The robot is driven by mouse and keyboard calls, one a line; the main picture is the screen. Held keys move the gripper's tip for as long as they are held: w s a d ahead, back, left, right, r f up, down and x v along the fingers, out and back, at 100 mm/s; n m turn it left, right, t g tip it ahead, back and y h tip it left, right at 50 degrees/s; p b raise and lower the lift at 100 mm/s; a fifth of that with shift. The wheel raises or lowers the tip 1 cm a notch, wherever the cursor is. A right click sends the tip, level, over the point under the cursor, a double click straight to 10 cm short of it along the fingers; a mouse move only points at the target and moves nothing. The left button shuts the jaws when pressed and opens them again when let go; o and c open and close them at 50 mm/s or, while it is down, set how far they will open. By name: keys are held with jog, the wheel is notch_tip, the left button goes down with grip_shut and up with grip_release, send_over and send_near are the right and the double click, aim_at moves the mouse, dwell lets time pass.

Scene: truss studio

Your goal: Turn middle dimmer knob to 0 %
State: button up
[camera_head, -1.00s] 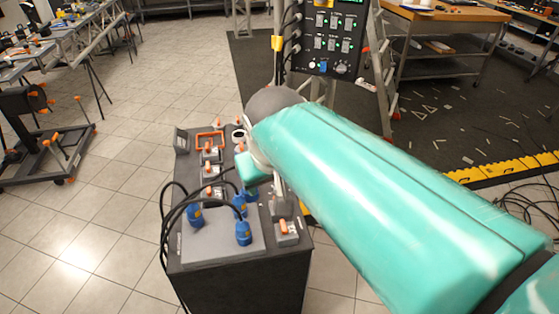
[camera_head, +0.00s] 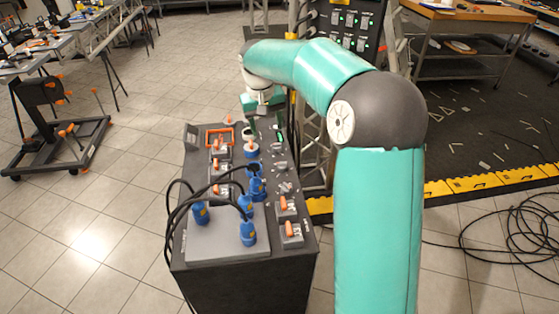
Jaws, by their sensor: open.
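A dark control desk (camera_head: 245,278) stands in the middle of the view. A row of small grey parts that look like the dimmer knobs runs along its right side. The middle one (camera_head: 280,167) sits between one farther back (camera_head: 276,150) and one nearer (camera_head: 285,187). The knobs' settings are too small to read. My gripper (camera_head: 265,128) is open, pointing down over the far part of the desk, beyond the knobs. My wrist partly hides the far end of the desk, and the fingertips are hard to make out.
Blue plugs (camera_head: 247,232) with black cables crowd the desk's near left. Orange-handled switches (camera_head: 291,230) stand near right, and an orange frame (camera_head: 219,135) far left. A black switch panel (camera_head: 352,22) and truss stand behind.

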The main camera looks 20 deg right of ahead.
jog(key=m+g+y, duration=0.1)
jog(key=m, duration=0.1)
send_near(281, 163)
notch_tip(281, 163, down, 10)
jog(key=shift+d+f, duration=0.1)
jog(key=shift+d, duration=0.1)
jog(key=c, duration=1)
